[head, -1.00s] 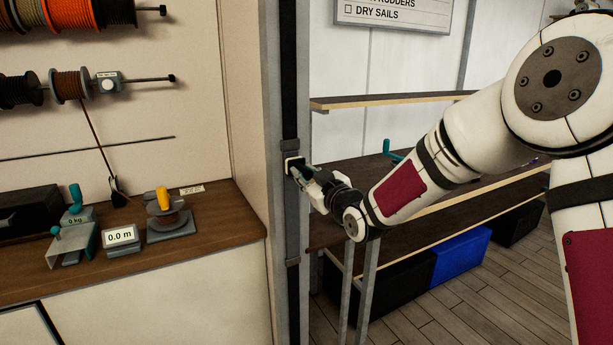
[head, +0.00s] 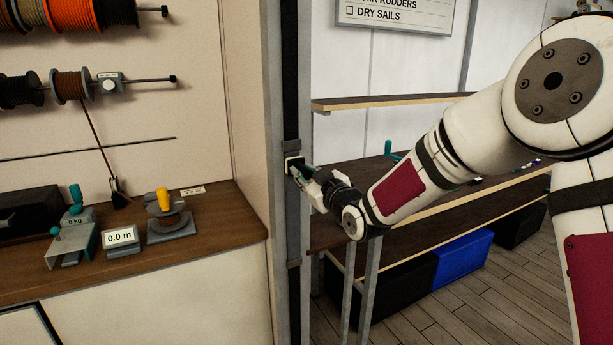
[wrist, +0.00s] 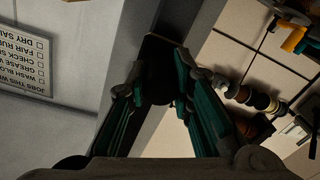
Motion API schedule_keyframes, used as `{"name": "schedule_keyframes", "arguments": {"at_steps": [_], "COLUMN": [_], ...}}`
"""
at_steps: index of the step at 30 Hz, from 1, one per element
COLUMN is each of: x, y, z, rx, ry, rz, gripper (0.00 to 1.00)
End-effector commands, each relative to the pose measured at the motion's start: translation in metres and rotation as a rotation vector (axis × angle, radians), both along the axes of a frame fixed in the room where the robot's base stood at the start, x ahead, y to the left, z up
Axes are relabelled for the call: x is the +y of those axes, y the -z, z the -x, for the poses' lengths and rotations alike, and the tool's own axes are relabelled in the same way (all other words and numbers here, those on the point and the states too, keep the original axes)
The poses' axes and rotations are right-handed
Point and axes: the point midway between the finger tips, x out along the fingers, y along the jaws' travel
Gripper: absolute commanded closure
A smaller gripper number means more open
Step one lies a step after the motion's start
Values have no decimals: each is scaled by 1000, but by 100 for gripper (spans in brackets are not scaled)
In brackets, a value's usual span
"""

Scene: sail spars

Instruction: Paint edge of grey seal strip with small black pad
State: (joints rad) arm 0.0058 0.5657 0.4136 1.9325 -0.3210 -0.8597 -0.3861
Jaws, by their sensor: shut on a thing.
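A tall grey upright post (head: 275,120) carries a dark vertical band, black above my gripper. Below it, the seal strip (head: 293,225) looks grey. My gripper (head: 297,168) is at the strip, at about mid-height of the picture. In the wrist view, the teal fingers of my gripper (wrist: 160,95) are shut on a small dark pad (wrist: 158,78), whose far end lies close to the post. The head view does not show clearly whether the pad touches the strip's edge.
Left of the post is a wooden counter (head: 215,225) with a 0.0 m meter (head: 121,238) and a yellow-handled device (head: 165,215). Right of it are shelves (head: 385,103), with a blue box (head: 460,258) below. Cord spools (head: 68,85) hang on the left wall.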

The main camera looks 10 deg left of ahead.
Motion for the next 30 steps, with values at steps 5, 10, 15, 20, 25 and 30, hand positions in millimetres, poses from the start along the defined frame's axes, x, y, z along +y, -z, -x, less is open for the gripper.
{"name": "schedule_keyframes", "arguments": {"at_steps": [5, 10, 15, 20, 25, 30], "x": [1, 1, 1, 1, 1, 1], "y": [0, 5, 15, 26, 31, 31], "z": [-1, -1, -1, -1, -1, 0], "rx": [-1, 0, 0, 2, 1, 1], "ry": [0, -1, -1, -1, 0, 0], "rz": [-1, 0, 0, 0, 0, 1], "gripper": [100, 100, 100, 100, 100, 100]}}
